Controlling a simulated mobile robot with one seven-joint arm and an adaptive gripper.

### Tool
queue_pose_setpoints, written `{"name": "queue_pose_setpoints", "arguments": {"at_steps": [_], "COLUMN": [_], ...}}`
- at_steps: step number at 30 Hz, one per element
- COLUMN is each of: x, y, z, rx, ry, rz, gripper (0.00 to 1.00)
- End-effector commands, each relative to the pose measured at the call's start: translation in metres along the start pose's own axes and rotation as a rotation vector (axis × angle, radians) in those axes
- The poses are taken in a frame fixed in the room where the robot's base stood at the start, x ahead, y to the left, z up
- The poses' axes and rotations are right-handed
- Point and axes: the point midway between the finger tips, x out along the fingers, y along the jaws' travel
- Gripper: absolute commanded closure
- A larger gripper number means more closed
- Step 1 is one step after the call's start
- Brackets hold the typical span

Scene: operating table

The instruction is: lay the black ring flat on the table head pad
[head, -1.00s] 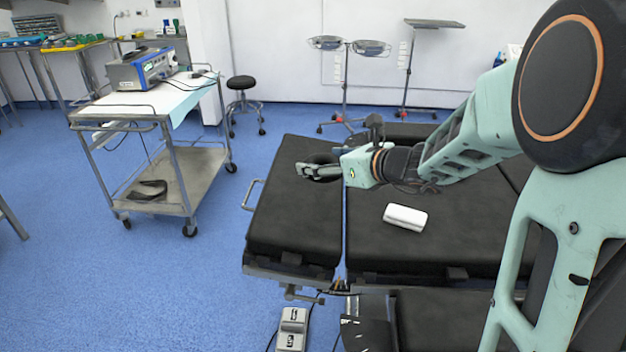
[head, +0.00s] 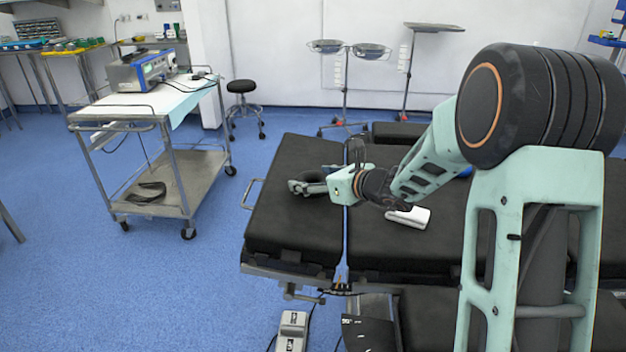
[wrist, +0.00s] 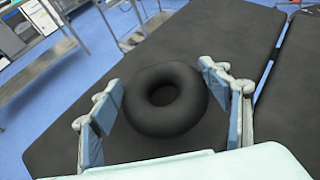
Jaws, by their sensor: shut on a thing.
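The black ring (wrist: 188,119) is a thick, smooth doughnut shape. In the wrist view it sits between the two fingers of my gripper (wrist: 165,103), which is shut on its outer sides. The ring faces the camera with its hole open, roughly level with the pad. In the head view my gripper (head: 307,187) is over the table head pad (head: 290,230), the black left section of the operating table, and the dark ring blends into it. The pad also shows under the ring in the wrist view (wrist: 75,150). I cannot tell whether the ring touches it.
A narrow gap separates the head pad from the longer black table section (head: 400,245). A white block (head: 413,217) lies on that section beneath my arm. A steel trolley (head: 165,122) stands left of the table, with blue floor between. The front part of the head pad is clear.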

Motion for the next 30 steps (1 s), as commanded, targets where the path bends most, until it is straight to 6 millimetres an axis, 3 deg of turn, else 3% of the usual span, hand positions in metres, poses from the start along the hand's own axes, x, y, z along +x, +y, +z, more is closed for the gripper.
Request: {"name": "queue_pose_setpoints", "arguments": {"at_steps": [5, 6, 10, 23, 30], "x": [0.002, 0.002, 0.001, -0.001, -0.051], "y": [0.0, 0.0, 0.0, 0.0, -0.001], "z": [-0.005, -0.004, -0.004, 0.003, 0.003], "rx": [0.0, 0.0, 0.0, 0.0, 0.0], "ry": [-0.001, 0.0, 0.001, 0.0, 0.001], "rz": [0.0, 0.0, 0.0, 0.0, -0.004], "gripper": [0.62, 0.27, 0.13, 0.12, 0.12]}}
